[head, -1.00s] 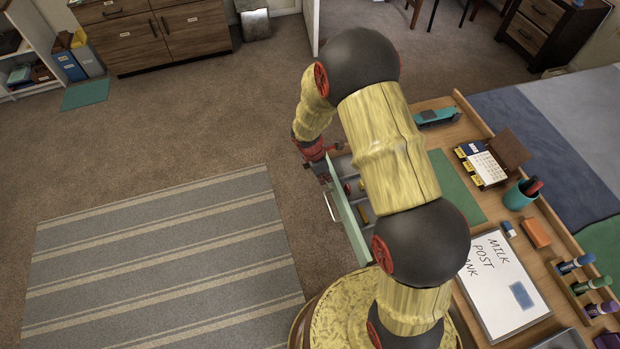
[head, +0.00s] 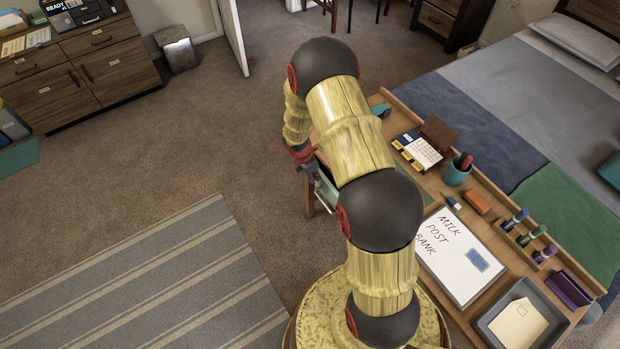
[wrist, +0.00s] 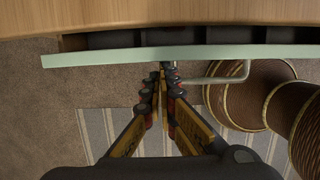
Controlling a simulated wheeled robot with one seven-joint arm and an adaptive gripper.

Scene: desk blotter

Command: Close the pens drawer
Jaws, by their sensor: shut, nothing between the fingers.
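A drawer with a pale green front (wrist: 100,58) stands slightly out from the wooden desk (wrist: 160,12) in the wrist view. A narrow dark gap with dividers shows behind the front. Its bent metal handle (wrist: 236,74) is to the right of my gripper (wrist: 163,72). My gripper is shut and empty, with its fingertips at the outer side of the drawer front, apparently touching it. In the head view, a small part of the drawer front (head: 325,190) shows at the desk's left edge; my arm hides the rest. No label is readable.
Open carpet (head: 240,150) and a striped rug (head: 170,290) lie left of the desk. A bed (head: 545,120) stands beyond it.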

